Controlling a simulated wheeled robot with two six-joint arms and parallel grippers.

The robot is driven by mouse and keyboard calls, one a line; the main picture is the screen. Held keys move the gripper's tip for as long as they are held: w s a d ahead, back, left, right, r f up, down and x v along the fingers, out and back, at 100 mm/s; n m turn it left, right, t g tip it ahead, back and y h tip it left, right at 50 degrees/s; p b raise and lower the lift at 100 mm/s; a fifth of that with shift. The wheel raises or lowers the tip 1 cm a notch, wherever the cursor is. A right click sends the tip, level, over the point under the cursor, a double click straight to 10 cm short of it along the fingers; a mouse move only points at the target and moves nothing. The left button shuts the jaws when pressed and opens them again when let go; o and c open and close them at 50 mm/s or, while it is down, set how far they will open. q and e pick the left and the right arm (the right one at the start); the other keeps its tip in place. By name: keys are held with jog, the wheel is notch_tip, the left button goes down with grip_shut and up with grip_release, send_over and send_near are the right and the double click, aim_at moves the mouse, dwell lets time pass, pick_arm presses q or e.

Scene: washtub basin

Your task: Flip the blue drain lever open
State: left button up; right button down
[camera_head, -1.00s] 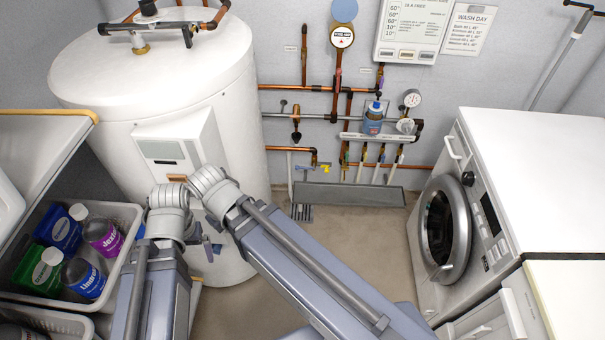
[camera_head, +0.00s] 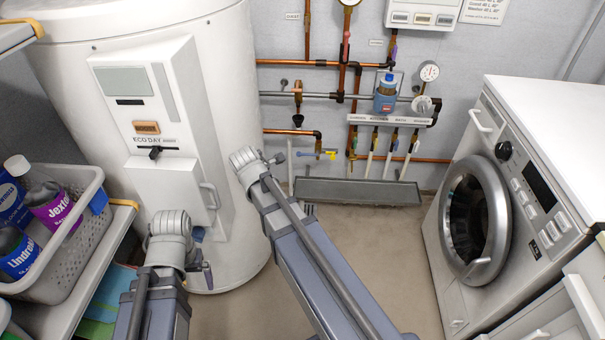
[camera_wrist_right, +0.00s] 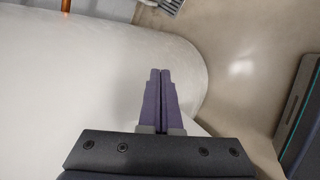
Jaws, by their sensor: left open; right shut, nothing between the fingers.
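My right gripper (camera_wrist_right: 160,72) is shut and empty in the right wrist view, over the tank's pale surface. In the head view its fingers are hidden behind its wrist. Neither gripper visibly touches a blue part.
The white tank (camera_head: 245,70) with its control box stands at left. A grey basket of bottles (camera_head: 75,255) sits on a shelf at far left. A washing machine (camera_head: 545,130) stands at right. A grey trough (camera_head: 360,192) lies below the pipes. The middle floor is clear.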

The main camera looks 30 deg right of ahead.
jog(key=w+d+f+n+t+h+b, duration=0.1)
jog(key=w+d+f+n+t+b, duration=0.1)
jog(key=w+d+f+n+b, duration=0.4)
jog(key=w+d+f+n+t+h+b, duration=0.2)
jog(key=w+d+f+n+b, duration=0.4)
jog(key=d+f+b, duration=0.5)
jog(key=d+n+b, duration=0.1)
jog(key=d+b, duration=0.2)
jog(key=b, duration=0.3)
jog(key=shift+w+d+t+h, duration=0.25)
jog(key=shift+d+t+h, duration=0.05)
jog(key=shift+d, duration=0.1)
jog(key=shift+f, duration=0.1)
jog(key=b+x, duration=0.5)
jog(key=x, duration=0.5)
jog(key=r+p, duration=0.4)
jog(key=shift+w+d, duration=0.1)
jog(key=shift+w, duration=0.2)
